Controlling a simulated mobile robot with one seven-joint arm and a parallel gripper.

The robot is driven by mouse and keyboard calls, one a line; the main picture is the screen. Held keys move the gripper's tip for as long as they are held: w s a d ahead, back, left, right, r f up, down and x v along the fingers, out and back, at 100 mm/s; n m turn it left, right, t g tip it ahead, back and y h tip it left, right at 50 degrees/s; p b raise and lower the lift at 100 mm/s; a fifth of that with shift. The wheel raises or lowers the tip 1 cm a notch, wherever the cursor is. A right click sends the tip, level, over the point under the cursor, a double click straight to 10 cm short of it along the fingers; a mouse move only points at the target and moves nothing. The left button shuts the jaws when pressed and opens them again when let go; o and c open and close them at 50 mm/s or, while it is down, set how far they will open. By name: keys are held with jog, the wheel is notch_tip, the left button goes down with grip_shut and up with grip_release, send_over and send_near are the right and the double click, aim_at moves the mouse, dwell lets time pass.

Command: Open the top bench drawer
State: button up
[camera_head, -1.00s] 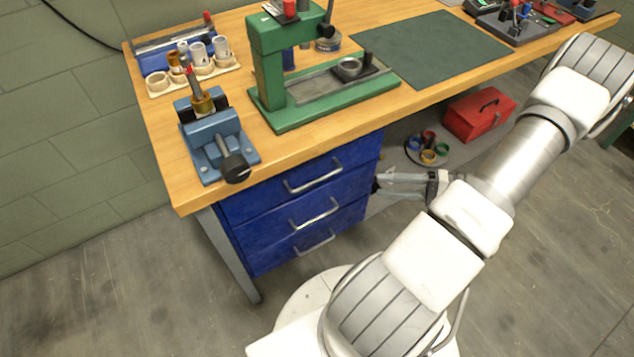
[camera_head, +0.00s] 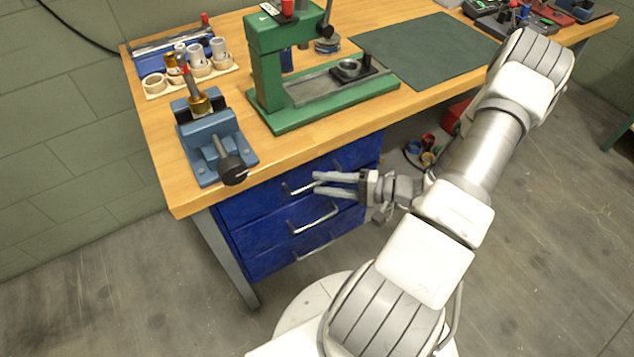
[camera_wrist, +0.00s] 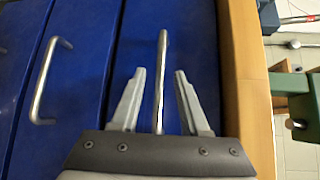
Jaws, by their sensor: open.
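The blue top drawer (camera_head: 247,205) is closed under the wooden bench top, the uppermost of three blue drawers. Its metal bar handle (camera_head: 296,188) is partly hidden behind my fingers in the head view. My gripper (camera_head: 316,184) is open in front of the top drawer. In the wrist view the top drawer's handle (camera_wrist: 162,75) lies between the two spread fingers of my gripper (camera_wrist: 160,77), with a gap on both sides. The middle drawer's handle (camera_wrist: 47,80) is to the left there, and in the head view it is below my gripper.
The bench top (camera_head: 172,180) overhangs just above the drawers. A blue vise (camera_head: 212,145) and a green press (camera_head: 268,75) stand on it. A red box (camera_head: 455,112) and several coloured rings are on a lower surface behind my arm. Floor left of the bench is clear.

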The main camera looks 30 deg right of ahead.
jog(key=shift+x, duration=1.05)
grip_shut()
dwell(0.7)
